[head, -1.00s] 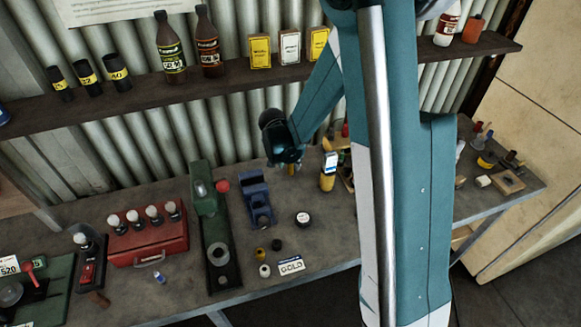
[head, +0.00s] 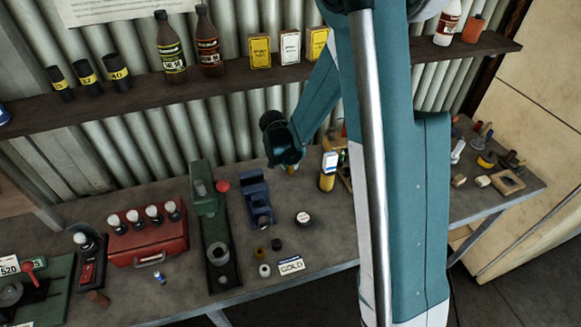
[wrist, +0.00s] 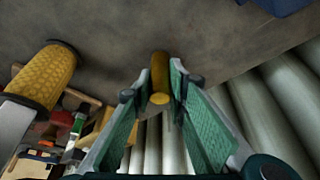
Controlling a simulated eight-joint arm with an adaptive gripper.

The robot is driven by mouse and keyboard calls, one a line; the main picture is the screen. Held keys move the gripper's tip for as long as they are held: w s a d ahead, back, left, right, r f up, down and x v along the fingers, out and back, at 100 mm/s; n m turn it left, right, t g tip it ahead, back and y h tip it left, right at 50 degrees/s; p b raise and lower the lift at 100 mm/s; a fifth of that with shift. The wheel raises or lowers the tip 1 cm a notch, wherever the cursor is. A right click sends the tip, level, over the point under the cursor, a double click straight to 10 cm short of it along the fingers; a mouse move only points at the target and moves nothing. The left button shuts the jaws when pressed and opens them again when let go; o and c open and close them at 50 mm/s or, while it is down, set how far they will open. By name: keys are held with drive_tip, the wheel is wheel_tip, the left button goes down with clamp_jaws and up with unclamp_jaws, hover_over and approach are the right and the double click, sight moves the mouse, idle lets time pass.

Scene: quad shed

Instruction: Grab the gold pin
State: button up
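The gold pin (wrist: 160,75) is a short gold cylinder on the grey bench. In the wrist view it shows between the tips of my gripper (wrist: 160,88), whose two green-padded fingers are apart, one on each side of it. The fingertips look very close to its sides; I cannot tell whether either touches. In the head view my gripper (head: 286,158) points down at the back of the bench, and a small bit of the pin (head: 291,170) shows beneath it, mostly hidden.
A yellow cylinder with a pale top (head: 327,181) stands close right of my gripper; its ribbed yellow body (wrist: 45,75) fills the wrist view's left. A blue vise (head: 257,203) is to the left. A "GOLD" plate (head: 291,266) lies at the front edge. The shelf (head: 230,82) runs above.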

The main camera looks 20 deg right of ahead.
clamp_jaws()
drive_tip(key=shift+s+r, duration=0.1)
drive_tip(key=shift+r, duration=0.1)
drive_tip(key=shift+s+r, duration=0.1)
drive_tip(key=shift+r, duration=0.05)
wheel_tip(320, 180, up, 6)
drive_tip(key=shift+r, duration=0.25)
drive_tip(key=s+b, duration=0.1)
drive_tip(key=s, duration=1.8)
drive_tip(key=shift+s, duration=0.3)
